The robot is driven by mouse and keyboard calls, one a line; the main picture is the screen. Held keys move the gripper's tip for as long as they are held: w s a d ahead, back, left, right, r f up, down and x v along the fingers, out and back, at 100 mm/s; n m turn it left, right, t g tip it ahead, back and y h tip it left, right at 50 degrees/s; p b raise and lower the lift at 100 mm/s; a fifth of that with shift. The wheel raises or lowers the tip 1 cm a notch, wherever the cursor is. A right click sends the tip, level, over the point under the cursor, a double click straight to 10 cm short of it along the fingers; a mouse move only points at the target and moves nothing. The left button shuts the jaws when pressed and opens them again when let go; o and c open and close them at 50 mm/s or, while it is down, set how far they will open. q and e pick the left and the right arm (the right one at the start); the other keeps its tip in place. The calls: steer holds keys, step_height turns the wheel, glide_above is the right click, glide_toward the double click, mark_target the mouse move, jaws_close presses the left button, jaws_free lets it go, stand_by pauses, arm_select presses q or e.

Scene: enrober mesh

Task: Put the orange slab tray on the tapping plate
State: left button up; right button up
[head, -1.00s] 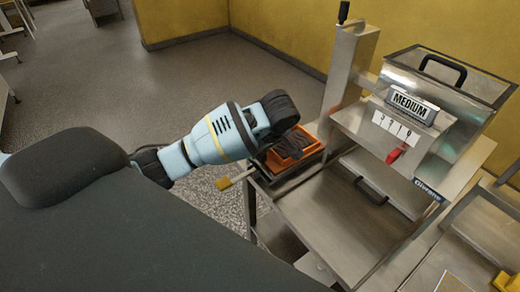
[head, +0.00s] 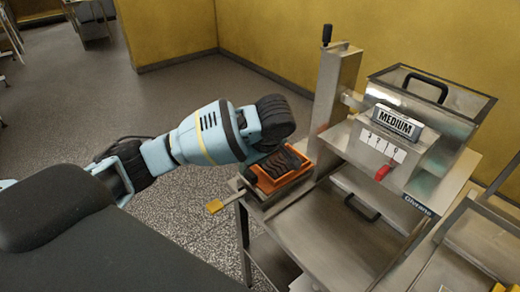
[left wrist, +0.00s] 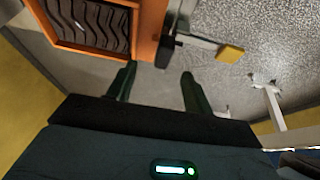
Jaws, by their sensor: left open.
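The orange slab tray (head: 266,183) holds dark, wavy slabs (head: 283,163). It rests on a small metal platform (head: 262,198) with a yellow-tipped lever, which looks like the tapping plate; its surface under the tray is mostly hidden. My left gripper (left wrist: 158,86) is open, with nothing between its two dark fingers. In the head view its black body is just above and behind the tray, and its fingertips are hidden. In the left wrist view the tray's orange wall (left wrist: 149,32) is beyond the left finger and looks apart from it. My right gripper is not in view.
The steel machine with the MEDIUM label (head: 397,122) and a red knob stands right of the tray. A steel post (head: 337,85) rises behind it. The yellow lever end (head: 215,206) sticks out to the left. Open floor (head: 160,85) is at the left.

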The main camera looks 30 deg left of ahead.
arm_select(q)
steer(key=v, duration=0.6)
steer(key=shift+r, duration=0.35)
steer(key=shift+d+f, duration=0.1)
steer(key=shift+d, duration=0.1)
